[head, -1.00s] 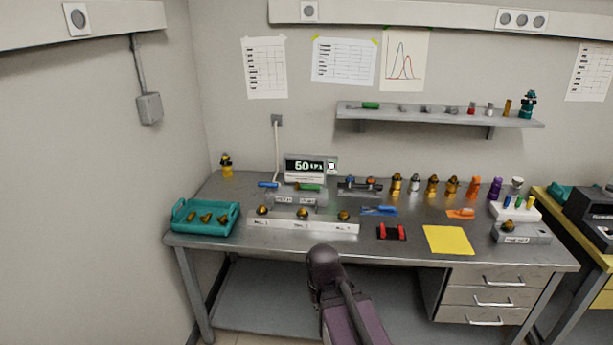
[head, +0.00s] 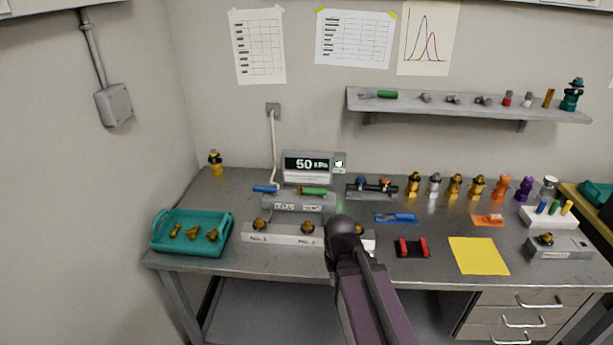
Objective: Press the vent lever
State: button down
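A grey block (head: 297,204) with small labels too small to read stands on the bench below the pressure display. A blue handle (head: 265,189) is at its left end and a green handle (head: 312,191) is near its right. I cannot tell for sure which is the vent lever. Both handles look roughly level. The display (head: 307,165) reads 50 kPa. My arm rises from the bottom, and its dark rounded joint covers part of the white strip in front of the block. My gripper is hidden and I cannot see its fingers.
A teal tray (head: 160,242) with brass parts is at the left. A white strip (head: 284,238) with brass fittings lies in front of the block. A black-and-red holder (head: 411,249), a yellow sheet (head: 478,256) and several coloured fittings are to the right. A shelf (head: 465,106) hangs above.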

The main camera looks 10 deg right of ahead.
aim_at(316, 192)
jog(key=u, duration=0.1)
jog(key=i, duration=1)
jog(key=u, duration=0.2)
